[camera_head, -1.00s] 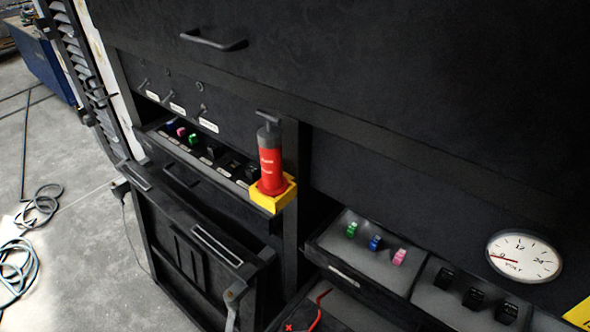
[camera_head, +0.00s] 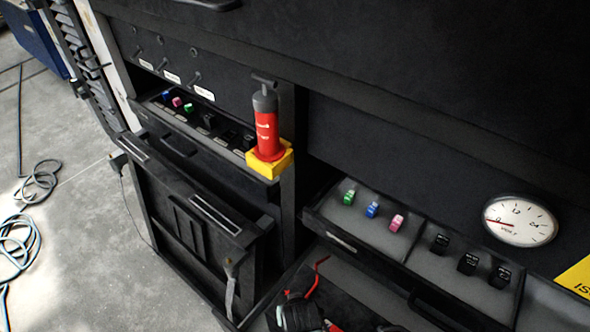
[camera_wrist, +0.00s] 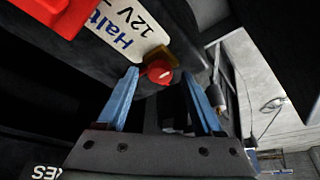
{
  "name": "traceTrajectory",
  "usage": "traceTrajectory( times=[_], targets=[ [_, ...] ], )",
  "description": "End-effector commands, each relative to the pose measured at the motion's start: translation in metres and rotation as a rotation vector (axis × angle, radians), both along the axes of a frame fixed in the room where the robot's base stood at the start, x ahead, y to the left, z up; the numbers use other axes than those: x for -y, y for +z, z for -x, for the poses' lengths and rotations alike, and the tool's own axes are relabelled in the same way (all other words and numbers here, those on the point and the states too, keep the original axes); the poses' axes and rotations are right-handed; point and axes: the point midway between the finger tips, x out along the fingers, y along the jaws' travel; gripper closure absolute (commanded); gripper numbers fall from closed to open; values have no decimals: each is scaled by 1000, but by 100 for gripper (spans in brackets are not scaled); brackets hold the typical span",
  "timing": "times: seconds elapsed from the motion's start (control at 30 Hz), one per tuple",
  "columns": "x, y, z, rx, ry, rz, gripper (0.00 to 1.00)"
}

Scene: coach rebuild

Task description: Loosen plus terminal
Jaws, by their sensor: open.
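In the wrist view, my gripper (camera_wrist: 160,78) is open, its two blue fingers spread apart. A round red terminal cap (camera_wrist: 160,71) on a brass-coloured piece shows between the fingertips. I take it for the plus terminal; I cannot tell whether the fingers touch it.
A red cylinder (camera_head: 267,135) stands in a yellow holder (camera_head: 281,160) on the black cabinet. An open drawer holds coloured fuses (camera_head: 372,209) and black ones (camera_head: 468,263). A round volt gauge (camera_head: 520,221) is at right. Coiled cables (camera_head: 37,182) lie on the floor.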

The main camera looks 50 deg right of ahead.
Motion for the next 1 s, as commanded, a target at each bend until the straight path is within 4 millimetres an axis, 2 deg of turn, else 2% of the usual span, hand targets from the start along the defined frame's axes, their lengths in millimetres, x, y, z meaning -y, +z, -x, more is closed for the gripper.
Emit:
traceTrajectory(
  times=[0.27,0.37,0.67,1.0],
  targets=[
    [1,-1,0,0,0,0,32],
    [0,-1,0,0,0,0,46],
    [0,-1,0,0,0,0,100],
    [0,-1,-1,-1,23,-1,100]
  ],
)
